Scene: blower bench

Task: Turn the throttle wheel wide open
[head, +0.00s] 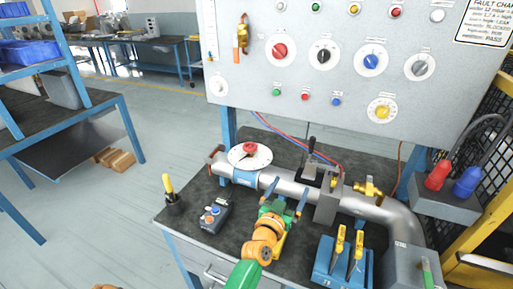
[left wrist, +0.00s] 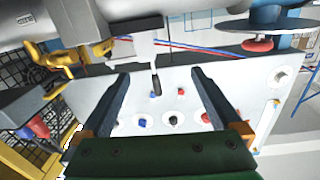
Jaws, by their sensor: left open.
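The throttle wheel, a white disc (head: 264,157) with a red hub (head: 250,148), sits on top of the grey pipe (head: 290,188) towards its left end. In the left wrist view a dark disc (left wrist: 265,27) with a red knob (left wrist: 258,45) shows at the upper right, apart from my fingers. My left gripper (head: 287,190) is open and empty, over the front of the pipe, to the right of and nearer than the wheel. Its two dark fingers (left wrist: 158,76) are spread wide in the left wrist view. My right gripper is not in view.
A black upright lever (head: 311,146) stands on the pipe behind my gripper. A brass valve (head: 368,188) is to the right. The knob panel (head: 330,85) rises behind.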

